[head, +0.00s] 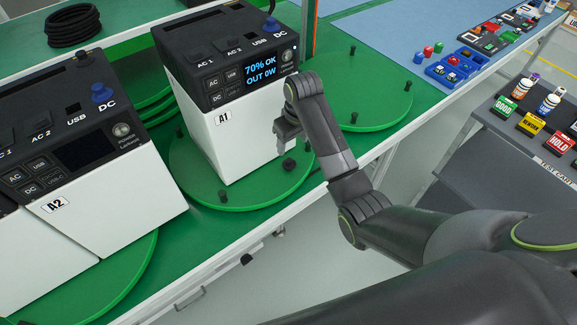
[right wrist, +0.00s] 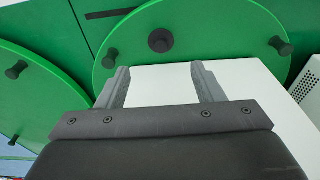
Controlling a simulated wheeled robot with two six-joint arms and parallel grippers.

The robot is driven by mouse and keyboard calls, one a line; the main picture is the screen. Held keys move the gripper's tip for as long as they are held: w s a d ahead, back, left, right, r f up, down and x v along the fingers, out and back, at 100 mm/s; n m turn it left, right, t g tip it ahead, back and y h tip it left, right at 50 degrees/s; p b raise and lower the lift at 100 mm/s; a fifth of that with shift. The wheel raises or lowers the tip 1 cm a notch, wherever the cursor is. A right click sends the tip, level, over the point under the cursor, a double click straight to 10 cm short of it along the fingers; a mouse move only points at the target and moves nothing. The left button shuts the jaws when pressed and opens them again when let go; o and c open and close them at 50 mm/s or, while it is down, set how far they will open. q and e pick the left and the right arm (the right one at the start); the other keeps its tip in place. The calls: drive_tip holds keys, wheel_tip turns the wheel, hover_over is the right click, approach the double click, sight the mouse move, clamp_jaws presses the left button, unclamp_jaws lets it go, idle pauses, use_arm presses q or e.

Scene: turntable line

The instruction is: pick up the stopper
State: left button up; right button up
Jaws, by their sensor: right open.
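A small dark round piece, which looks like the stopper (head: 289,163), lies on the green turntable (head: 240,193) in front of the white power unit A1 (head: 238,140). In the right wrist view a dark disc, seemingly the same stopper (right wrist: 160,40), lies on the green plate beyond the fingertips, apart from them. My right gripper (head: 288,135) is open and empty, beside the unit's right side and above the stopper. In the right wrist view its two fingers (right wrist: 162,82) stand apart, with the unit's white surface behind them. My left gripper is not in view.
Black pegs (head: 223,196) stand around the turntable rim. Unit A2 (head: 85,205) stands at left. An empty green turntable (head: 365,95) is at upper right. Blue caps sit at the DC ports. A test cart (head: 500,150) stands right, across a floor gap.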

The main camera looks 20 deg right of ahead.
sight(290, 160)
wheel_tip(290, 160, down, 4)
drive_tip(key=shift+w+r, duration=0.15)
drive_tip(key=shift+r, duration=0.05)
drive_tip(key=shift+w+a+f+p, duration=0.1)
drive_tip(key=shift+w+f+p, duration=0.1)
drive_tip(key=shift+f, duration=0.75)
drive_tip(key=shift+w+a+f+p, duration=0.1)
drive_tip(key=shift+f+p, duration=0.1)
drive_tip(key=shift+f, duration=0.7)
drive_tip(key=shift+w+a+f+p, duration=0.1)
drive_tip(key=shift+f+p, duration=0.1)
drive_tip(key=shift+f, duration=0.75)
drive_tip(key=c, duration=1)
